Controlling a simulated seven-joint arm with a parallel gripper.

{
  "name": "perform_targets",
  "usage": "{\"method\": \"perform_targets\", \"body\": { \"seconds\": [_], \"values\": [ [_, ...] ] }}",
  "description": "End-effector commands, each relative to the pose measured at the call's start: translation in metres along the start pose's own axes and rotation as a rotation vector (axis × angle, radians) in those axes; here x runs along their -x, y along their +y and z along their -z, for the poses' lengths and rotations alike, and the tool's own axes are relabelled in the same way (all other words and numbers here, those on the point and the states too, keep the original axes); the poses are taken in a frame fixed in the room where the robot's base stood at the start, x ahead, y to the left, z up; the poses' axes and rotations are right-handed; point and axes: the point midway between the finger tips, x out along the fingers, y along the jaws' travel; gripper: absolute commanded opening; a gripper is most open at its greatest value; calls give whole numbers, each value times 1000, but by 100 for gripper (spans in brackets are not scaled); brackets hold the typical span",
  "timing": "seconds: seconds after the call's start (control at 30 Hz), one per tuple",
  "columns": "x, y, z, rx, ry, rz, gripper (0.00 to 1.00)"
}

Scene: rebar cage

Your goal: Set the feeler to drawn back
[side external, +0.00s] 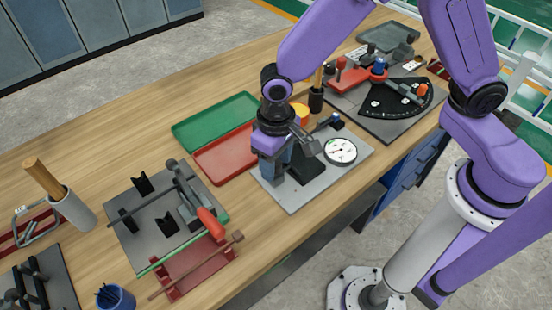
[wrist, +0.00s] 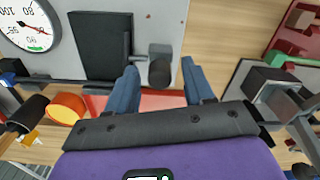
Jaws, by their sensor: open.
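The gauge fixture is a grey plate (side external: 291,200) on the bench with a white round dial (side external: 341,151), which also shows in the wrist view (wrist: 28,24). A dark block (wrist: 98,45) stands beside the dial. A short grey arm with a dark rounded knob (wrist: 160,72) sticks out beside the block; it may be the feeler, but I cannot tell its setting. My gripper (side external: 274,172) points down over the plate's left part. In the wrist view its blue fingers (wrist: 160,66) are apart, one on each side of the knob. I see no clear contact. The side view hides the knob.
A red tray (side external: 221,158) and a green tray (side external: 212,118) lie behind the plate. An orange cylinder (wrist: 66,108) stands close by. A fixture with a red-handled lever (side external: 211,223) is at left, a black fan-shaped scale (side external: 399,97) at right. Bare bench lies front left of the plate.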

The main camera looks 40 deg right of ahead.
Motion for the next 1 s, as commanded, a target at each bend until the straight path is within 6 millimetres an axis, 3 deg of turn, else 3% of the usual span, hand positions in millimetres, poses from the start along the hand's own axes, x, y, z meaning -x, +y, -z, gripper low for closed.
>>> {"method": "perform_targets", "body": {
  "seconds": [0.03, 0.17, 0.2, 0.9, 0.93, 1.0],
  "values": [
    [0, 0, 0, 0, 0, 0, 46],
    [0, 0, 0, 0, 0, 0, 4],
    [0, 0, 0, 0, 0, 0, 0],
    [1, -16, 5, 2, 4, 5, 0],
    [1, -16, 5, 2, 5, 5, 30],
    [1, -16, 5, 3, 5, 6, 52]
  ]
}}
